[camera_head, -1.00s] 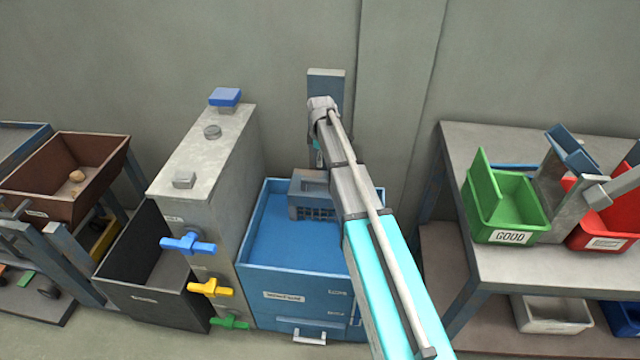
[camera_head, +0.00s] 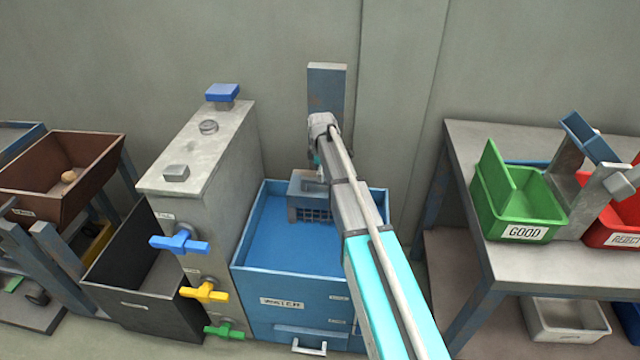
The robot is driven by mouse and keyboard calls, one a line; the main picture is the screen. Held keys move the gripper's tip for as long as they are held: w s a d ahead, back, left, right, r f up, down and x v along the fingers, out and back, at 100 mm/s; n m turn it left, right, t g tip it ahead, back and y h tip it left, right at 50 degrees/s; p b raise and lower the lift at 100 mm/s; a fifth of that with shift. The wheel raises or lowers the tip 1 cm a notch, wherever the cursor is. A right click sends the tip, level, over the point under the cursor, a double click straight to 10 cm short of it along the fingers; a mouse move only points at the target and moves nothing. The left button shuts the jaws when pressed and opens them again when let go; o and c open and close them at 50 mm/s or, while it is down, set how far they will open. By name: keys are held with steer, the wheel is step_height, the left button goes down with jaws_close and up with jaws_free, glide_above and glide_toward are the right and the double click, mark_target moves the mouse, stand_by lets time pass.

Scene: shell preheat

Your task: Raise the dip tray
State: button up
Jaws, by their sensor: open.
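The dip tray, a grey basket with a slotted front (camera_head: 309,212), sits low in the blue water tank (camera_head: 290,292), towards its back. A blue-grey upright post (camera_head: 327,86) stands behind the tank against the wall. My gripper (camera_head: 319,160) is above the tray's back part, in front of the post. It is open, but its fingertips are small and mostly hidden behind my arm. My arm also covers the tank's right part. I cannot tell whether the gripper touches the tray.
A grey cabinet with blue (camera_head: 180,243), yellow (camera_head: 205,292) and green handles stands left of the tank. A dark bin (camera_head: 140,300) and a brown hopper (camera_head: 65,178) are farther left. A table (camera_head: 480,140) with a green bin (camera_head: 515,200) and a red bin (camera_head: 612,225) stands right.

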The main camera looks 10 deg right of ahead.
steer(key=shift+f+b, duration=0.8)
steer(key=shift+f, duration=0.3)
